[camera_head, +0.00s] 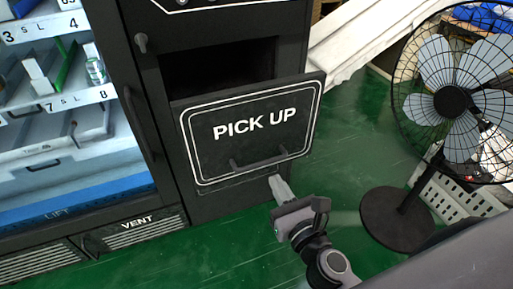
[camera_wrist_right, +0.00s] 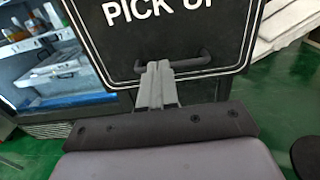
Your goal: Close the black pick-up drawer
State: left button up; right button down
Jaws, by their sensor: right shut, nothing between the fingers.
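The black pick-up drawer (camera_head: 250,128) shows a front panel marked "PICK UP" with a white outline and a dark bar handle (camera_head: 258,159) low on it. The panel leans out at its top, and a dark opening (camera_head: 220,66) shows above and behind it, so the drawer stands open. My right gripper (camera_head: 278,183) is shut and empty, just below the handle in the head view. In the right wrist view its closed fingers (camera_wrist_right: 157,72) overlap the handle (camera_wrist_right: 175,66) and the panel (camera_wrist_right: 165,30); I cannot tell whether they touch. My left gripper is not in view.
A lit vending cabinet (camera_head: 60,100) with shelves stands left of the drawer. A standing fan (camera_head: 452,100) with a round base is at the right. Green floor (camera_head: 345,130) is open between the machine and the fan. A white slanted object (camera_head: 365,40) lies behind.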

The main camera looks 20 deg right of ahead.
aim_at(252, 141)
jog(key=w+p, duration=0.1)
jog(key=w, duration=1)
jog(key=shift+w+a, duration=0.15)
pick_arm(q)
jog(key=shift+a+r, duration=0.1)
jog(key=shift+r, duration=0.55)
pick_arm(e)
jog(key=shift+w, duration=0.55)
jog(key=shift+w, duration=0.1)
